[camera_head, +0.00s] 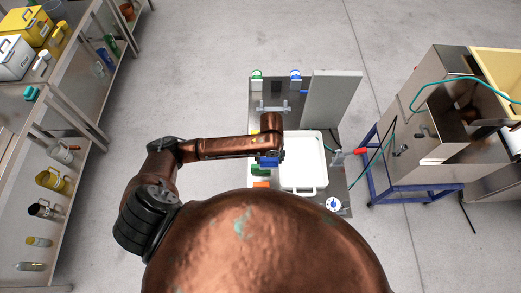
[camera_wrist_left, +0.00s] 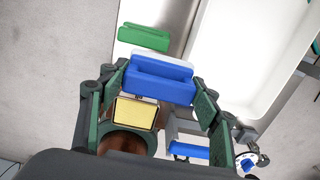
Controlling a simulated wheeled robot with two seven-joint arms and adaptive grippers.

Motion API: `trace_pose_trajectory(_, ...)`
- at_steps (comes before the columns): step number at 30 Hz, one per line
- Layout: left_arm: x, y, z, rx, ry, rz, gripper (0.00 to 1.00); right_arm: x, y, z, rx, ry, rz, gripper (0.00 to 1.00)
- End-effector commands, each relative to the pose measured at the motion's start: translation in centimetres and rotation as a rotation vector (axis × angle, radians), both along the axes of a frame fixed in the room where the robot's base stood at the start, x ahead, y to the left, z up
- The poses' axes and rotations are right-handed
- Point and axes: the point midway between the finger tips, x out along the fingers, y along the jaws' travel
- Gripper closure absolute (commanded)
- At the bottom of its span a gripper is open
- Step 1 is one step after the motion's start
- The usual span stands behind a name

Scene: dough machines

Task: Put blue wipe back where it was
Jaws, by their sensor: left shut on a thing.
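The blue wipe is a blue block with a paler back edge (camera_wrist_left: 158,84), between the fingertips of my left gripper (camera_wrist_left: 160,86) in the left wrist view. The gripper is shut on it. In the head view the blue wipe (camera_head: 270,162) shows at the end of my left arm, beside the left side of the white tray. A green wipe (camera_wrist_left: 146,37) lies just beyond the blue one in the left wrist view; in the head view the green wipe (camera_head: 259,171) is partly hidden. My right gripper is not in view.
A white tray (camera_head: 325,160) stands on the metal table. An orange block (camera_head: 261,184) lies near the green wipe. A grey panel (camera_head: 332,100) stands at the back right. A yellow block (camera_wrist_left: 135,113) and another blue item (camera_wrist_left: 190,150) show beneath the gripper.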

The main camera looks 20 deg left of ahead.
Motion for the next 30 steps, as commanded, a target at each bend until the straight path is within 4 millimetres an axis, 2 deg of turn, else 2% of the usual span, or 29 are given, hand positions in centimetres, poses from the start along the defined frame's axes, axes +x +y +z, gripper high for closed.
trace_pose_trajectory(8, 4.9, 4.7, -2.8, 0.003, 0.001, 0.008, 0.69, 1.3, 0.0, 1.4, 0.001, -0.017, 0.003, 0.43)
trace_pose_trajectory(13, 6.8, 6.4, -6.0, 0.001, 0.002, 0.007, 0.69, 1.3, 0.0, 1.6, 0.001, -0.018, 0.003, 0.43)
trace_pose_trajectory(16, 7.6, 7.1, -7.3, 0.001, 0.0, 0.005, 0.69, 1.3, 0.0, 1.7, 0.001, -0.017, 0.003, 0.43)
trace_pose_trajectory(24, 8.6, 8.1, -9.2, 0.001, 0.002, 0.005, 0.69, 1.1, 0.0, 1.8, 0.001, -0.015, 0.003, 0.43)
trace_pose_trajectory(30, 8.5, 8.0, -11.7, 0.001, 0.0, 0.004, 0.69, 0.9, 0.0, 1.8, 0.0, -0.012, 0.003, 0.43)
